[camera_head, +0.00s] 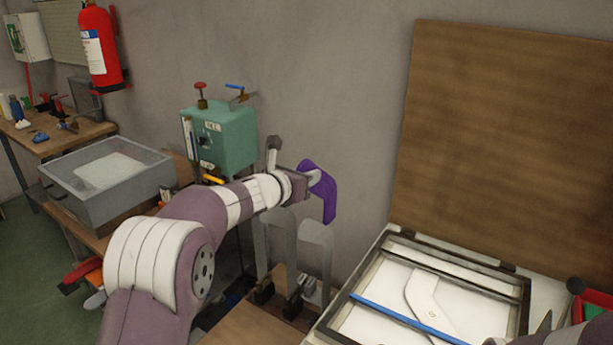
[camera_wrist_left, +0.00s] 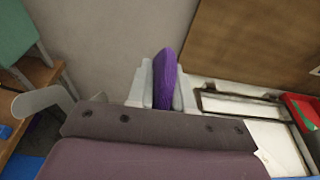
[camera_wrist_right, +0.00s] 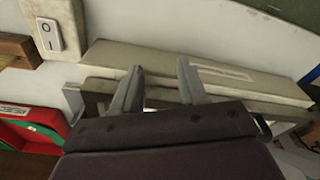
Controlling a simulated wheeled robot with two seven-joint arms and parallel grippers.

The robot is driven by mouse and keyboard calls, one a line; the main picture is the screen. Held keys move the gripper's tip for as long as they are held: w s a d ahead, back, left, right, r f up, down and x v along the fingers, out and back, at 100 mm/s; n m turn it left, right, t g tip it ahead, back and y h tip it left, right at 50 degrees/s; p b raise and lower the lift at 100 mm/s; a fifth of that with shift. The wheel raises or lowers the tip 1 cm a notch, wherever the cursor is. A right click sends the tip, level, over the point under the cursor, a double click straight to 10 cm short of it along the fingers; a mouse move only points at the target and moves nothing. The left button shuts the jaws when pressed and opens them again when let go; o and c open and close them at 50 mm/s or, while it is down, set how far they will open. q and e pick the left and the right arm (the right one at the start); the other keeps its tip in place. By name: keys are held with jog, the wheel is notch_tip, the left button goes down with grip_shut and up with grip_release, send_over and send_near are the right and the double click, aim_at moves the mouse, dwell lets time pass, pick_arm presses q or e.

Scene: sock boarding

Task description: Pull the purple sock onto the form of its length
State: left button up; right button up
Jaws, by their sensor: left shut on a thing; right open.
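The purple sock (camera_head: 322,192) hangs from my left gripper (camera_head: 308,178), which is shut on it, in the air in front of the wall. The sock (camera_wrist_left: 165,78) shows upright between the fingers in the left wrist view. Two upright grey forms (camera_head: 316,250) (camera_head: 283,240) with rounded tops stand below the sock, apart from it, in dark clamps on a wooden base. A grey bent piece (camera_head: 273,146) shows behind my left wrist; its lower part is hidden. My right gripper (camera_wrist_right: 158,88) is open and empty in the right wrist view.
A white-bedded dark frame (camera_head: 380,285) with a blue bar (camera_head: 415,322) lies right of the forms, before a tall brown board (camera_head: 505,140). A red and green box (camera_head: 590,298) is at far right. A green machine (camera_head: 222,138) and grey tub (camera_head: 110,180) stand left.

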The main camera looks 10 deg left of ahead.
jog(key=shift+f, duration=0.2)
pick_arm(q)
jog(key=shift+s+r, duration=0.1)
jog(key=shift+s, duration=0.1)
pick_arm(e)
jog(key=shift+s, duration=0.15)
pick_arm(q)
jog(key=shift+a+b, duration=0.1)
jog(key=shift+b, duration=0.25)
pick_arm(e)
jog(key=shift+s+f, duration=0.1)
jog(key=shift+f, duration=0.05)
